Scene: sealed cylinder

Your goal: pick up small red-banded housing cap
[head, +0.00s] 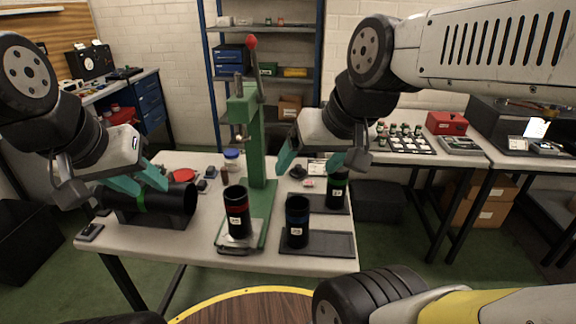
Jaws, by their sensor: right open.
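My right gripper (312,168) is open, its two teal fingers spread above the back right of the white table. Between and below them are a small black round piece (298,172) and a small piece with red on it (308,183). I cannot tell which small piece is the red-banded cap. My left gripper (139,182) has its teal fingers at a large black cylinder (177,200) lying in a cradle. I cannot tell whether they grip it. A black housing with a red band (237,208) stands upright at the green press, apart from both grippers.
The green press (262,150) with a red-knobbed lever rises mid-table. A blue-banded housing (297,220) and a green-banded one (337,190) stand on dark trays at right. A red disc (183,175) and small black parts (202,186) lie behind the cylinder.

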